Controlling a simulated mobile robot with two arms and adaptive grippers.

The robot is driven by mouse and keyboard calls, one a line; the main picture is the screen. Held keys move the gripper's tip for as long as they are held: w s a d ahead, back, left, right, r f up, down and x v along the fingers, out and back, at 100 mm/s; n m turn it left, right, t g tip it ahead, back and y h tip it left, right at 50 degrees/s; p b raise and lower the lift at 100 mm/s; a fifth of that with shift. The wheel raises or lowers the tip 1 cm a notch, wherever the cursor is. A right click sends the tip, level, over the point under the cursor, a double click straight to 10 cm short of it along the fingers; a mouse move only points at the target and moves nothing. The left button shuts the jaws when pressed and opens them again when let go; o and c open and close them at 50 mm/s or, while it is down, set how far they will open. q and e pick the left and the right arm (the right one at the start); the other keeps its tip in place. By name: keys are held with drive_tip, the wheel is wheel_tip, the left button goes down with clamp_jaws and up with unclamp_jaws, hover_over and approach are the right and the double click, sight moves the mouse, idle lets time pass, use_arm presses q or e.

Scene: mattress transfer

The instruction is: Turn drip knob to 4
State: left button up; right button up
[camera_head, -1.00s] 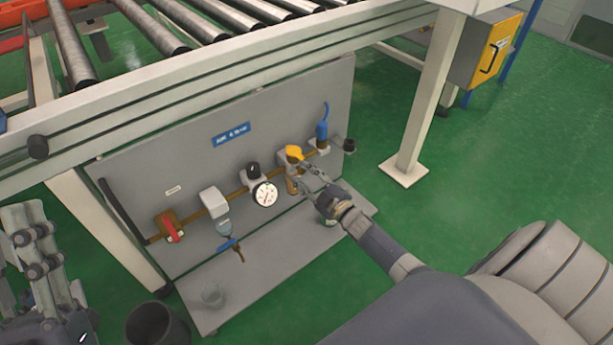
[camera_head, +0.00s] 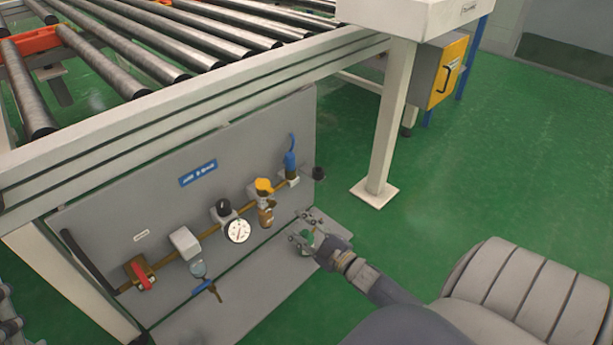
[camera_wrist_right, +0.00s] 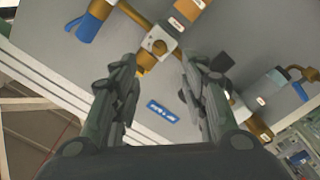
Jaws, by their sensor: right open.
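The likely drip knob is the yellow cap (camera_head: 264,185) on the unit with the amber bowl (camera_head: 266,216), on the grey panel's pipe line. I cannot read any number on it. My right gripper (camera_head: 302,228) is open and empty, below and right of this unit and apart from it. In the right wrist view the open fingers (camera_wrist_right: 158,78) point at the panel. Only a sliver of my left gripper (camera_head: 7,315) shows at the left edge.
Along the pipe are a red-handled valve (camera_head: 143,276), a filter (camera_head: 186,242), a dial gauge (camera_head: 238,231) under a black knob (camera_head: 223,206), and a blue fitting (camera_head: 291,160). The roller conveyor frame (camera_head: 200,110) overhangs the panel.

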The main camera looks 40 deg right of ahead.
drive_tip(key=shift+s+d, duration=0.1)
drive_tip(key=shift+s, duration=1.1)
